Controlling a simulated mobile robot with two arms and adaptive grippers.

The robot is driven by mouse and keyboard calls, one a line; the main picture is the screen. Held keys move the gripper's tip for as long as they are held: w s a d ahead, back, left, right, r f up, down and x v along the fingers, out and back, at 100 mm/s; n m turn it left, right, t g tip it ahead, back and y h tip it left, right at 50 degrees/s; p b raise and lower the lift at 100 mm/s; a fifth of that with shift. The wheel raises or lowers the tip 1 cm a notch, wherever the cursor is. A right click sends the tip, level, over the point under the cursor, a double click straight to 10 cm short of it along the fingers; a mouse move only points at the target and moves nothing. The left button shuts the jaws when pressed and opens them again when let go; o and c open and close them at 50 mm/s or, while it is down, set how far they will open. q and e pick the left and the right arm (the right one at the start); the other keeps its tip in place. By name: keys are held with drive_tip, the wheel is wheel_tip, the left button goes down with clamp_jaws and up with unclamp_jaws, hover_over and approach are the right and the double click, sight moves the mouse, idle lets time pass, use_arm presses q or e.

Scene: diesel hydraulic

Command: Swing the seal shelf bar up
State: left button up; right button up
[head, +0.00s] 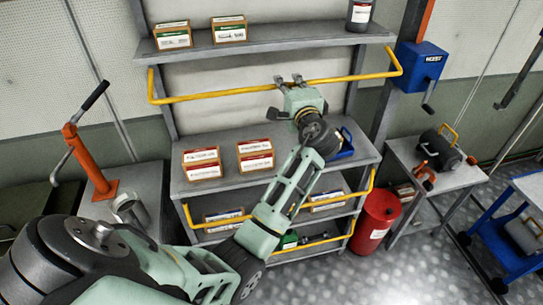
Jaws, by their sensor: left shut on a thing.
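A long yellow bar (215,93) runs across the rack just below the top shelf (280,36), with bent ends at left and right. My left gripper (289,80) reaches up from below and is shut on the bar a little right of its middle. The gripper body covers a short stretch of the bar. Other yellow bars cross the lower shelves, one of them here (222,224). My right gripper is not in view.
Small boxes (229,28) and a dark bottle (360,14) stand on the top shelf. More boxes (202,163) and a blue bin (344,146) are on the middle shelf. A blue winch (419,66) hangs at right; a red drum (377,222) stands below.

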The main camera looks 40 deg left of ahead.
use_arm(q)
drive_tip(key=shift+s+d+r, duration=0.1)
drive_tip(key=shift+s+r, duration=0.05)
drive_tip(key=shift+r, duration=0.4)
drive_tip(key=shift+s+d+r+p, duration=0.1)
drive_tip(key=shift+d+r+p, duration=0.05)
drive_tip(key=shift+r+p, duration=1.75)
drive_tip(key=shift+r, duration=0.1)
drive_tip(key=shift+r+p, duration=0.9)
drive_tip(key=shift+r, duration=0.2)
drive_tip(key=shift+w+a+r+p, duration=0.15)
drive_tip(key=shift+a+r, duration=0.05)
drive_tip(key=shift+r, duration=0.2)
drive_tip(key=shift+w+a+r+p, duration=0.15)
drive_tip(key=shift+r, duration=0.2)
